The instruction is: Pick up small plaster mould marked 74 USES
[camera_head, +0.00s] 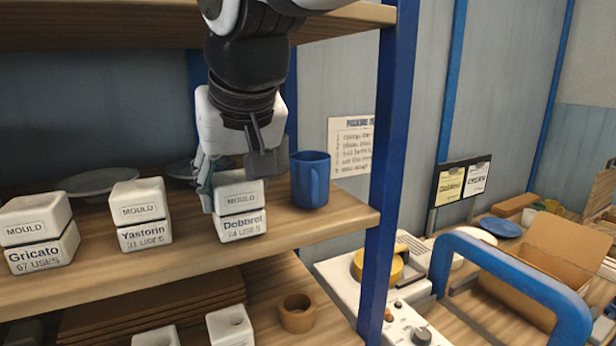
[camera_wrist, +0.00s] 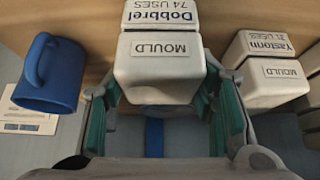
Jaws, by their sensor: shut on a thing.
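The small white plaster mould (camera_head: 242,226) reads "Dobbrel 74 USES" on its lower block and "MOULD" on its upper block. It sits upright at the front of the wooden shelf, and I see no clear gap beneath it. It also shows at the top middle of the wrist view (camera_wrist: 160,62). My gripper (camera_head: 234,184) reaches down from above and behind and is shut on this mould. In the wrist view its green-padded fingers (camera_wrist: 160,98) stand on both sides of the upper block. The far finger's contact is hidden in the head view.
A blue mug (camera_head: 311,180) stands close right of the mould. The "Yastorin 31 USES" mould (camera_head: 142,217) and "Gricato 67 USES" mould (camera_head: 40,236) stand left. A grey plate (camera_head: 98,183) lies behind them. A blue shelf post (camera_head: 391,150) rises at right, and an upper shelf (camera_head: 120,27) is overhead.

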